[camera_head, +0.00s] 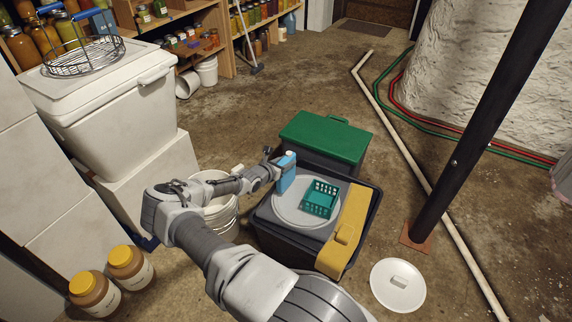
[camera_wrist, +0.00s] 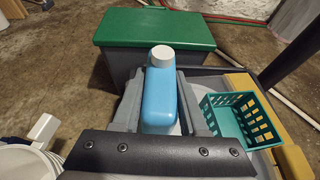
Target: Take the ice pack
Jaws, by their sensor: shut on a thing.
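The ice pack is a light blue, upright block with a white cap (camera_head: 287,173), and it also shows in the wrist view (camera_wrist: 159,100). My gripper (camera_head: 278,165) is shut on it, with one dark grey finger on each side in the wrist view (camera_wrist: 160,112). The ice pack is above the left part of a round grey disc (camera_head: 290,214); its lower end is hidden in the wrist view, and I cannot tell whether it touches the disc.
A teal basket (camera_head: 320,199) stands on the disc, right of the ice pack. A yellow piece (camera_head: 343,232) lies along the dark bin's right side. A green-lidded bin (camera_head: 325,137) is behind. White buckets (camera_head: 222,215) stand left. A black post (camera_head: 480,130) rises at right.

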